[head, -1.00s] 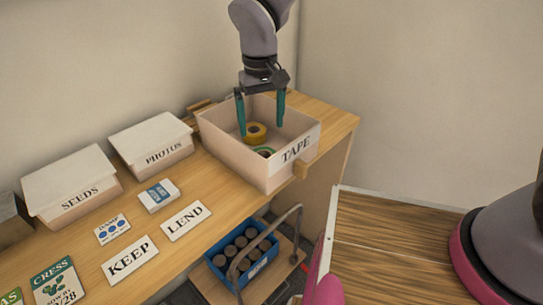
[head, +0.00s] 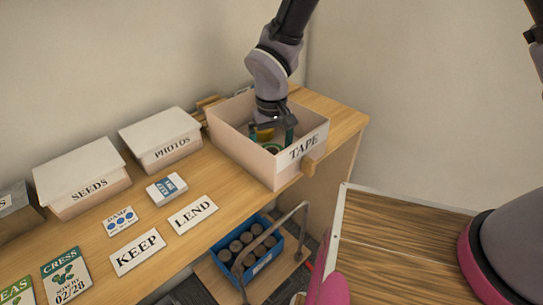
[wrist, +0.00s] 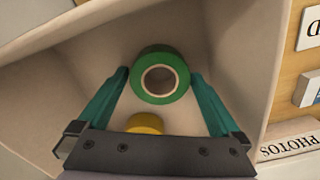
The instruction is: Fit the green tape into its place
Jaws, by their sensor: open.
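The green tape (wrist: 174,93) is a ring with a pale core. It lies flat on the floor of the box marked TAPE (head: 230,140). In the head view the green tape (head: 272,148) shows only in part past my gripper. My gripper (head: 277,143) is down inside the box with open jaws. In the wrist view the fingertips of my gripper (wrist: 160,74) stand on either side of the green tape, with narrow gaps. A yellow tape (wrist: 145,124) lies in the same box beside the green one, partly hidden by my gripper.
Box walls surround my gripper closely. Lidded boxes marked PHOTOS (head: 160,140) and SEEDS (head: 82,178) stand to the left. Cards KEEP (head: 137,252) and LEND (head: 193,214) lie on the table. A blue crate (head: 262,262) of dark cylinders sits on a cart below.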

